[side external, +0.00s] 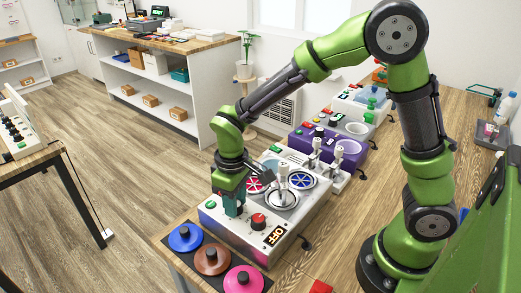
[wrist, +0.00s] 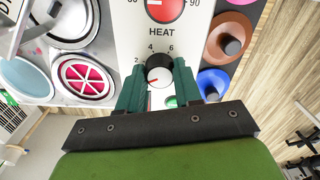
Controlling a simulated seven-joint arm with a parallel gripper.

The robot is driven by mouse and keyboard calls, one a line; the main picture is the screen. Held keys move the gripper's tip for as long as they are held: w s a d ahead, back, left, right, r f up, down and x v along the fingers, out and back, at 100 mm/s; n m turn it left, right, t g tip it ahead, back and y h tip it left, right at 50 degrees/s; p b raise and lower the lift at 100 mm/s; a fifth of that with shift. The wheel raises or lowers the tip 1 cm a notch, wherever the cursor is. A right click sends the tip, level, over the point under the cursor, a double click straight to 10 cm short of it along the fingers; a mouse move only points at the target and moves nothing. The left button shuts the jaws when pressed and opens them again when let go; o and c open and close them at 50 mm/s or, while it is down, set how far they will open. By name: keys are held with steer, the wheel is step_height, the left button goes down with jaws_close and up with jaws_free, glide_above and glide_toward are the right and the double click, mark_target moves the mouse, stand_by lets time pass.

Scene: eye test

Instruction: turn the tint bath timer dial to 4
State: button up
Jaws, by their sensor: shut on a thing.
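In the wrist view the timer dial (wrist: 159,73) is a round black knob with a pale face and a red mark. The mark points to the lower left, below the printed 2. The numbers 2, 4 and 6 show around its top; others are hidden by my fingers. My gripper (wrist: 159,68) is shut on the dial, one green finger on each side. In the side view my gripper (side external: 232,206) is at the front left of the tint bath unit (side external: 233,229) and hides the dial.
A red heat knob (side external: 258,221) and an OFF display (side external: 274,235) sit right of my gripper. A green button (wrist: 171,102) is close to the dial. Blue (side external: 185,237), brown (side external: 212,259) and pink (side external: 243,280) knobbed discs lie in front. Round wells are behind.

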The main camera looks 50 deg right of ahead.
steer(key=m, duration=0.4)
steer(key=shift+m, duration=0.3)
steer(key=m, duration=0.4)
steer(key=shift+m, duration=0.3)
steer(key=m, duration=0.4)
steer(key=shift+m, duration=2.4)
steer(key=o, duration=1)
steer(key=shift+o, duration=0.2)
